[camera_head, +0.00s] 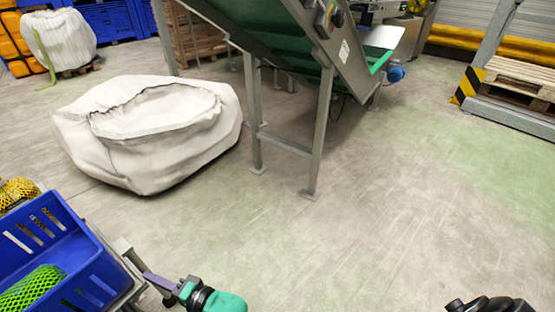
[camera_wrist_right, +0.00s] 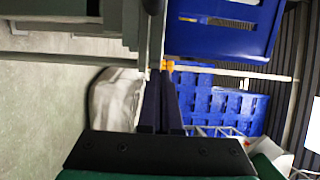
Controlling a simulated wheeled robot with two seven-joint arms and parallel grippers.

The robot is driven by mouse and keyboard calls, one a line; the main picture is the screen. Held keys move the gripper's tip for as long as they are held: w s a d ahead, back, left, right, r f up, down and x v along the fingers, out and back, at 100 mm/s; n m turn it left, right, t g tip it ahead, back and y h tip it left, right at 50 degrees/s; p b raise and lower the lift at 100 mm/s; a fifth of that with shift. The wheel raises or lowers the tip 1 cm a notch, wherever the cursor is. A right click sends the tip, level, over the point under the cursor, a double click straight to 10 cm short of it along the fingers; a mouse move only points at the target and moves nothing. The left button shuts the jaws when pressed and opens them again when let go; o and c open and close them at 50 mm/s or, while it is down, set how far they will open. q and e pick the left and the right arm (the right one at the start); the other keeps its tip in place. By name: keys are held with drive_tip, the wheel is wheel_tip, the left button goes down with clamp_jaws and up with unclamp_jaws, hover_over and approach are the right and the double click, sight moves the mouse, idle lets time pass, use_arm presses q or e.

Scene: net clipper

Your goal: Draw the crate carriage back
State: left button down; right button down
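The crate carriage (camera_head: 126,262) is a grey metal frame at the lower left of the head view, carrying a blue slotted crate (camera_head: 85,262). Only part of it shows. My right gripper (camera_head: 150,278) reaches in from the bottom, with its dark purple fingertips at the carriage's right side. In the right wrist view the fingers (camera_wrist_right: 161,90) are close together, with their tips at a grey bar of the frame (camera_wrist_right: 157,45). They appear shut on it, though the contact is small and partly hidden. The crate (camera_wrist_right: 225,35) shows above right there.
A large white sack (camera_head: 150,150) stands on the floor beyond the carriage. A conveyor with grey legs (camera_head: 320,130) is at the top middle. A pallet (camera_head: 520,75) lies in a frame at the right. The floor (camera_head: 400,220) at the middle right is clear.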

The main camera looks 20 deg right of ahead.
sight(138, 290)
drive_tip(key=s+a, duration=0.2)
drive_tip(key=a, duration=0.1)
use_arm(q)
drive_tip(key=shift+s+a+f, duration=0.35)
drive_tip(key=shift+a+f, duration=0.05)
drive_tip(key=shift+r, duration=0.1)
use_arm(e)
drive_tip(key=shift+s, duration=0.1)
